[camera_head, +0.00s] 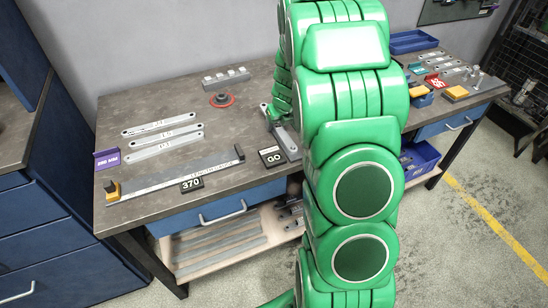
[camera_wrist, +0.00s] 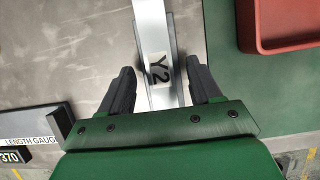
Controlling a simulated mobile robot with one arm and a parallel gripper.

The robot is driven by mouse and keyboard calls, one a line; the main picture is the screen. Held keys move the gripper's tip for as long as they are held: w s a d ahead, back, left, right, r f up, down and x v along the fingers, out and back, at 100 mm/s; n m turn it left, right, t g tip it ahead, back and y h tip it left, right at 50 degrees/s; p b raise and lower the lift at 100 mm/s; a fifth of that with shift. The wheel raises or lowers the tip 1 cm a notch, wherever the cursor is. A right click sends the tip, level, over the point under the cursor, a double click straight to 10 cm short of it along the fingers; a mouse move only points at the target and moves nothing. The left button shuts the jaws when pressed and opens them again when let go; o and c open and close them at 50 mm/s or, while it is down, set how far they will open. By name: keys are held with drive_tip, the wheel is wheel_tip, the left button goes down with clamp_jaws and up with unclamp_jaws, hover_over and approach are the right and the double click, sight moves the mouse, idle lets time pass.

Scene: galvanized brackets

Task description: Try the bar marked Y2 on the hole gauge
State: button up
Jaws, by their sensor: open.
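The bar marked Y2 (camera_wrist: 150,22) is a flat silver-grey strip in the wrist view, running up out of the top of the picture. The fingers are open, one on each side of the bar, with a gap on both sides. The bar's near end is hidden by my gripper. In the head view a grey bar (camera_head: 288,143) lies below my wrist, partly hidden by my arm, beside a small black placard (camera_head: 272,157). I cannot tell for sure which fixture is the hole gauge.
The length gauge (camera_head: 170,182) with a 370 placard (camera_head: 191,184) lies along the front left of the bench. Several marked bars (camera_head: 165,140) lie behind it. A red tray (camera_wrist: 262,45) on a green surface is right of the bar. A red-ringed object (camera_head: 222,99) is farther back.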

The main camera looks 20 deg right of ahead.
drive_tip(key=shift+r, duration=0.1)
drive_tip(key=v, duration=0.6)
drive_tip(key=shift+s+r, duration=0.15)
drive_tip(key=shift+r, duration=0.05)
drive_tip(key=shift+s+r, duration=0.25)
drive_tip(key=shift+r, duration=0.2)
idle(0.3)
drive_tip(key=s+a+r+n+g+y, duration=0.1)
drive_tip(key=s+a+r+n, duration=0.4)
drive_tip(key=s+a+n, duration=0.4)
drive_tip(key=s+a+r+n+g+y, duration=0.1)
drive_tip(key=s+a+r+n, duration=0.55)
drive_tip(key=s+n, duration=0.3)
drive_tip(key=s+a+r+n+g+h, duration=0.1)
drive_tip(key=s+n+g, duration=0.3)
drive_tip(key=s+n, duration=1.3)
drive_tip(key=s+a+h, duration=0.1)
drive_tip(key=s, duration=0.5)
drive_tip(key=shift+a, duration=0.25)
